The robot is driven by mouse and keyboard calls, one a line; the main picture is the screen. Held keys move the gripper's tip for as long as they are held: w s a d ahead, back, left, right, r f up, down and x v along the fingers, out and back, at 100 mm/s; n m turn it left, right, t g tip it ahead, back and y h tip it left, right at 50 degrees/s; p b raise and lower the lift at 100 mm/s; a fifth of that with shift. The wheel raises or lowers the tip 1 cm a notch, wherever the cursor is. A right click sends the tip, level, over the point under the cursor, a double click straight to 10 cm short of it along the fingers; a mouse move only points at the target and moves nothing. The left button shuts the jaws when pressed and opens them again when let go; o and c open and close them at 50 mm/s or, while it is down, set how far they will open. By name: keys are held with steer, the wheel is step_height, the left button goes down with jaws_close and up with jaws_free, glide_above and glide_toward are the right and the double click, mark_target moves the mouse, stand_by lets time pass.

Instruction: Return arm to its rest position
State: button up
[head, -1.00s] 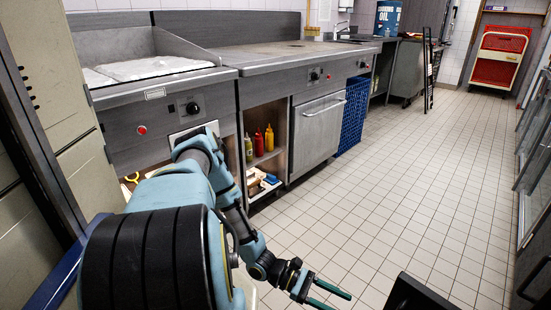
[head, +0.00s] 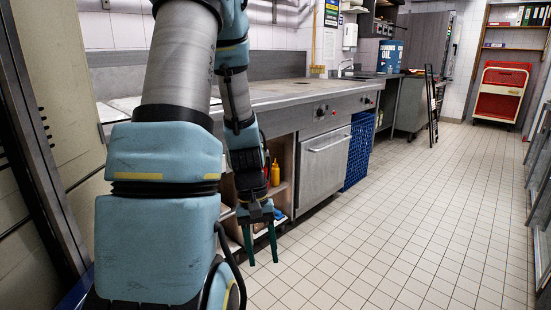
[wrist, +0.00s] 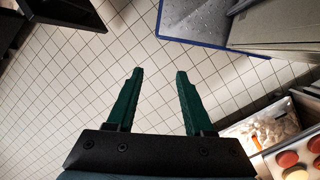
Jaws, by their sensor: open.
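My gripper (head: 262,258) hangs pointing down in the head view, in front of the open shelf under the counter. Its two green fingers are apart with nothing between them. In the wrist view my gripper (wrist: 155,75) is open over the bare tiled floor.
A yellow bottle (head: 275,173) stands in the shelf close behind my gripper. The oven door (head: 325,165) and a blue crate (head: 357,150) are to the right. A red cart (head: 500,92) stands far back. The tiled floor (head: 400,220) at right is clear.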

steer(key=a+r+m+t+p, duration=0.1)
steer(key=a+r+t+p, duration=0.1)
steer(key=r+p, duration=0.6)
steer(key=a+r+t+y+p, duration=0.1)
steer(key=r+p, duration=0.7)
steer(key=r, duration=0.9)
steer(key=shift+a+r+m+t, duration=0.35)
steer(key=shift+m+t, duration=0.05)
steer(key=shift+t, duration=0.3)
